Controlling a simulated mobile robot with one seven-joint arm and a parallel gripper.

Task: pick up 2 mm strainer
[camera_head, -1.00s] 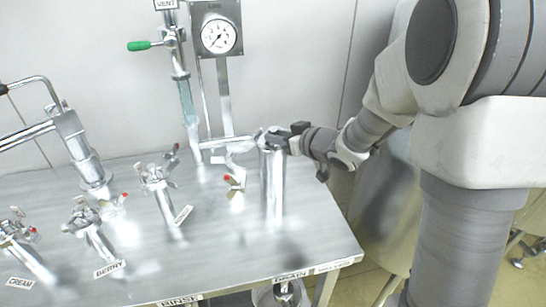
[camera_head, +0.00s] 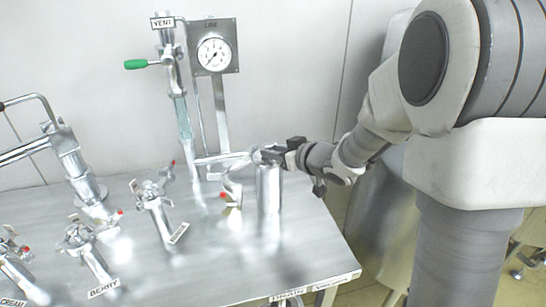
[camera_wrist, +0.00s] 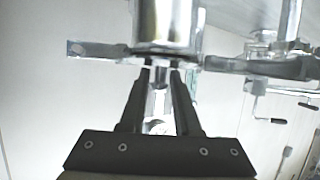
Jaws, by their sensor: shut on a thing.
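No "2 mm" marking can be read, so I cannot tell which part is the 2 mm strainer. An upright shiny metal cylinder (camera_head: 268,190) stands near the right side of the steel table. My gripper (camera_head: 277,154) reaches in from the right at its top. In the wrist view, my gripper (camera_wrist: 160,72) has its two dark fingers close together on a narrow bright metal part below a round metal body (camera_wrist: 166,22). A flat metal bar spreads to both sides there. The exact grip is partly hidden by glare and the fingers.
The steel table (camera_head: 215,265) carries several valves to the left, with "BERRY" (camera_head: 103,288) and "CREAM" labels. A pressure gauge (camera_head: 214,53) and a green-handled vent valve (camera_head: 138,64) stand behind. A clamp with a red tip (camera_head: 231,192) is close left of the cylinder.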

